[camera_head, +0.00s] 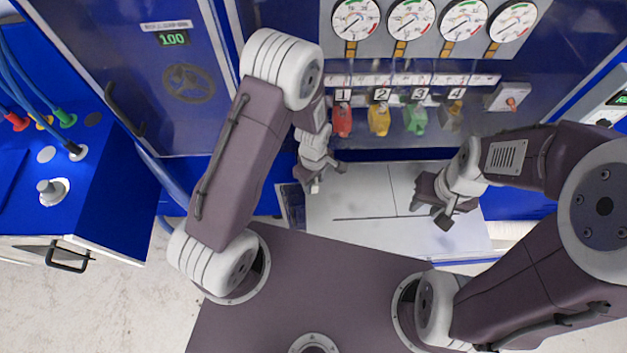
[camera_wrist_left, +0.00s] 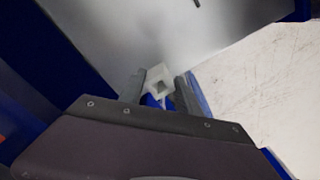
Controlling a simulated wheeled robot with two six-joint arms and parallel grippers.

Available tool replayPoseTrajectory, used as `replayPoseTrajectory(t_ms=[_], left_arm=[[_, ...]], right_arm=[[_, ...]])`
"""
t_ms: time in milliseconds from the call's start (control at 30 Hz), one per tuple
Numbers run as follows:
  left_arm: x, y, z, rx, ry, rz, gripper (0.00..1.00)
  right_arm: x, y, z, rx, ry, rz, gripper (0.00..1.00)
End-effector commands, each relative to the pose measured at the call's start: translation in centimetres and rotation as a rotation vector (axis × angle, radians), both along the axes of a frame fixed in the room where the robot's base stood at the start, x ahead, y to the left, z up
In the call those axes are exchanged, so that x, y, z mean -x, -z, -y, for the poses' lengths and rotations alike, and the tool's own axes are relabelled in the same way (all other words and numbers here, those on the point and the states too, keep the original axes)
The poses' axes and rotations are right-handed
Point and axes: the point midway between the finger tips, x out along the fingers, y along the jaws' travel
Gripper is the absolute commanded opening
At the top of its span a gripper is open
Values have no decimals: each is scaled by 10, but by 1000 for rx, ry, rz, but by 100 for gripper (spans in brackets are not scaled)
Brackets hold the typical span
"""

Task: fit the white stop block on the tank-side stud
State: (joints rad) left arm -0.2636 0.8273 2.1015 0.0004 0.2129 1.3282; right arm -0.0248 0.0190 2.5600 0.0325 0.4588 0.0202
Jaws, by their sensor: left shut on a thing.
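My left gripper (camera_head: 318,182) is shut on the white stop block (camera_head: 315,188), above the left part of the pale worktop. In the left wrist view the block (camera_wrist_left: 159,78) sits between the two fingertips, with a square opening facing the camera. My right gripper (camera_head: 431,212) hangs over the right part of the worktop, with its fingers apart and nothing seen between them. I cannot make out the tank-side stud for certain in either view.
The pale worktop (camera_head: 350,228) is mostly clear. Behind it are a blue panel with several gauges (camera_head: 411,20) and coloured numbered valve handles (camera_head: 379,120). A blue cabinet (camera_head: 110,185) with a metal knob (camera_head: 50,190) and cables stands at the left.

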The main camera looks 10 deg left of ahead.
Motion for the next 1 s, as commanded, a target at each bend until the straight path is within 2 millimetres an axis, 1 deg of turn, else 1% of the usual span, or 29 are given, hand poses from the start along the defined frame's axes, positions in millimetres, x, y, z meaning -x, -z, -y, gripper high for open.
replayPoseTrajectory(t_ms=[300, 333, 367, 400, 767, 867, 1000], left_arm=[[0, 11, 0, 0, 0, 0, 0], [0, 10, 0, 0, 0, 0, 45], [0, 9, 0, 0, 0, 0, 53], [0, 9, 0, 0, 0, 0, 65], [-1, 7, 0, 1, 0, 2, 65], [-2, -5, 0, 2, 0, 5, 65], [-2, -33, 0, 2, 0, 7, 65]], right_arm=[[0, 9, 0, 0, 0, 0, 34], [0, 8, 0, 0, 0, 0, 34], [0, 7, 0, 0, 0, 0, 34], [0, 7, 0, 0, 0, 0, 34], [0, 8, 0, 0, 0, 0, 34], [0, 11, 0, 0, 0, 0, 34], [0, 17, 0, 0, 0, 0, 34]])
